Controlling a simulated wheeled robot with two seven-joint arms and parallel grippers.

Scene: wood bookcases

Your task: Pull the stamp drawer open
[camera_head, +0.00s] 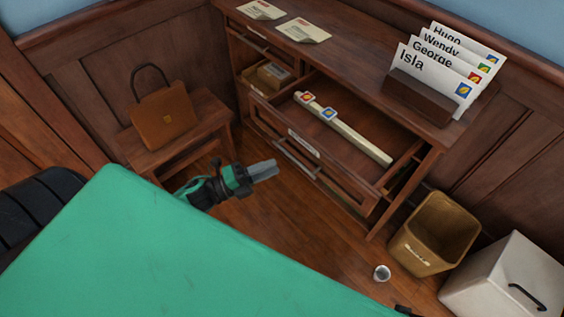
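The wooden stamp drawer (345,155) of the desk stands pulled out. A bar handle (296,158) and a white label (303,143) are on the drawer front. My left gripper (268,170) is in front of the drawer, just left of the handle, and looks apart from it. Its grey fingers look close together, but I cannot tell whether a gap is between them. My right gripper is not in view.
A brown handbag (163,116) sits on a wooden stool (190,128) at left. Envelopes (430,72) stand in a holder on the desk. Floor before the drawer is clear.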

